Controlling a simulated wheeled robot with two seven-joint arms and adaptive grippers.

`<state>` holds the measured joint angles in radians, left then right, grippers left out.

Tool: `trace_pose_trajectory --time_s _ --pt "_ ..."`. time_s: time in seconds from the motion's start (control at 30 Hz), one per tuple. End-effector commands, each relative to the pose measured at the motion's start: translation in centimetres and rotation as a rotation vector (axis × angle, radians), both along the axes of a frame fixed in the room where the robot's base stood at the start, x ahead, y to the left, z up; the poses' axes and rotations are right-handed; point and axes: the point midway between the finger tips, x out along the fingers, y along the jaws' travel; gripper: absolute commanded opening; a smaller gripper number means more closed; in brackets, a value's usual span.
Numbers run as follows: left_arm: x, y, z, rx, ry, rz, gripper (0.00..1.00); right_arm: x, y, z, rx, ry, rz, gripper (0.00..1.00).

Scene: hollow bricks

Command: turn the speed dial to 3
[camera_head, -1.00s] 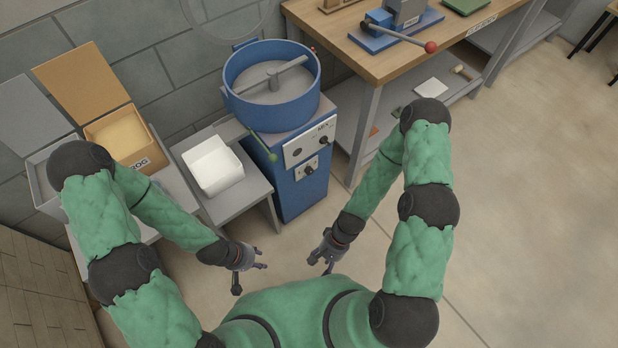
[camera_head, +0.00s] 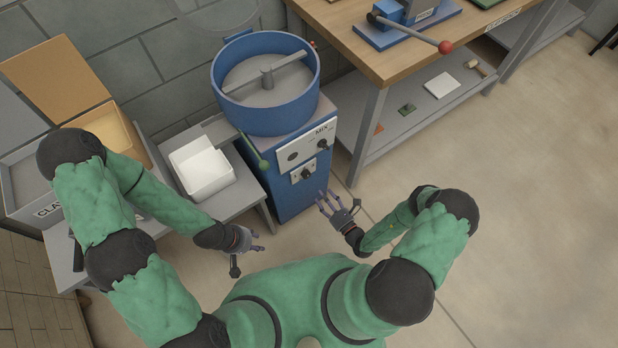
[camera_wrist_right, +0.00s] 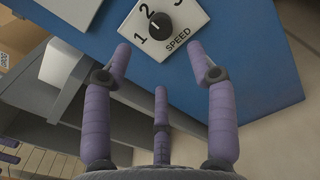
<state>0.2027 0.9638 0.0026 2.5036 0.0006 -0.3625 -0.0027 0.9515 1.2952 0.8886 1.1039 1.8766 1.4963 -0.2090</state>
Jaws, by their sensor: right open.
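The speed dial is a black round knob (camera_wrist_right: 160,26) on a white plate (camera_wrist_right: 185,14) marked 1, 2, a partly cut-off 3, and SPEED. I cannot clearly tell which number it points to. In the head view it is the lower knob (camera_head: 306,174) on the front of the blue mixer (camera_head: 292,195). My right gripper (camera_head: 328,204) is open and empty, in front of and below the dial, apart from it. In the right wrist view its purple fingers (camera_wrist_right: 160,55) are spread, with the dial beyond the tips. My left gripper (camera_head: 248,258) is open and empty, away from the mixer.
Above the dial is a MIX panel (camera_head: 319,135) with another knob. A green-knobbed lever (camera_head: 264,165) sticks out beside it. A white bin (camera_head: 201,167) stands on a low table to the left. A workbench (camera_head: 372,75) with a shelf stands to the right. The floor in front is clear.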

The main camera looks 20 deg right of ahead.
Motion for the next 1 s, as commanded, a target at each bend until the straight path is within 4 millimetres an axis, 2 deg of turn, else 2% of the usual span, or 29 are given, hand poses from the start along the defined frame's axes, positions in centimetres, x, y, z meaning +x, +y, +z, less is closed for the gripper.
trace_pose_trajectory --time_s 0.17,0.63,0.8,1.0 --pt "0.0 0.0 -0.5 0.000 -0.001 0.000 0.40 1.7 0.7 0.0 -0.002 -0.004 0.002 0.58" --pt "0.0 0.0 -2.3 0.000 -0.001 0.000 0.40 8.4 3.1 -0.1 -0.002 -0.004 0.004 0.58" --pt "0.0 0.0 -2.6 0.000 0.000 0.000 0.40 9.6 3.6 0.0 0.000 -0.002 0.003 0.58" --pt "0.0 0.0 -2.7 0.000 0.000 0.000 0.40 10.0 3.6 0.1 0.000 -0.001 0.001 0.58"
